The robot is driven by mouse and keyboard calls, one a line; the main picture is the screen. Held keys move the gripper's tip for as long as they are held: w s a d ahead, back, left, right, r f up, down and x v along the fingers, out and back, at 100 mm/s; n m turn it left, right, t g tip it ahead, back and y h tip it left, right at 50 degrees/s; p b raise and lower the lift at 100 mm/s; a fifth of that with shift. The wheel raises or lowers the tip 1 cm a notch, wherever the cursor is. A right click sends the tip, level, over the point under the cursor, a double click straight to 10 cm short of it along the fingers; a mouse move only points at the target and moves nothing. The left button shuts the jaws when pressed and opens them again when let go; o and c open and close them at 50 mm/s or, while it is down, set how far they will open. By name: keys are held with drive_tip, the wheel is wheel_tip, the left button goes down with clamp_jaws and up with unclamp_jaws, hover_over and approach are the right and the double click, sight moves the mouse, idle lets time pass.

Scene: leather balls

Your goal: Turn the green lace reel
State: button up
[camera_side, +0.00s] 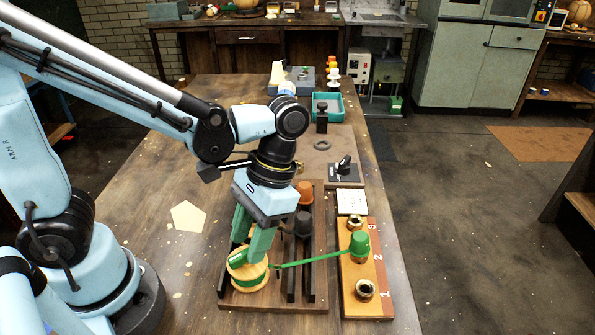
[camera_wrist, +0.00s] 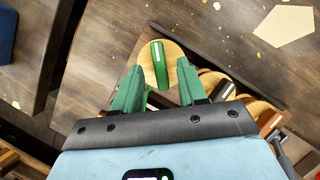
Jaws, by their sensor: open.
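The green lace reel (camera_side: 247,279) is a pale wooden spool wound with green, at the near left of a brown board. In the wrist view its round wooden top (camera_wrist: 177,52) carries a green grip bar (camera_wrist: 160,66). My gripper (camera_side: 251,250) is open and points down over the reel. In the wrist view my gripper's green fingers (camera_wrist: 161,72) stand on either side of the bar, with gaps showing. Contact cannot be told. A taut green lace (camera_side: 308,261) runs from the reel to a green cap (camera_side: 359,243) by number 2 on the orange strip.
An orange cap (camera_side: 306,193) and a dark cap (camera_side: 304,223) stand on the board (camera_side: 272,302) behind my gripper, near dark rails. The orange strip (camera_side: 375,307) has open dark rings at numbers 1 and 3. The table left of the board is mostly clear.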

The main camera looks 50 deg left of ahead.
drive_tip(key=shift+x, duration=0.75)
clamp_jaws()
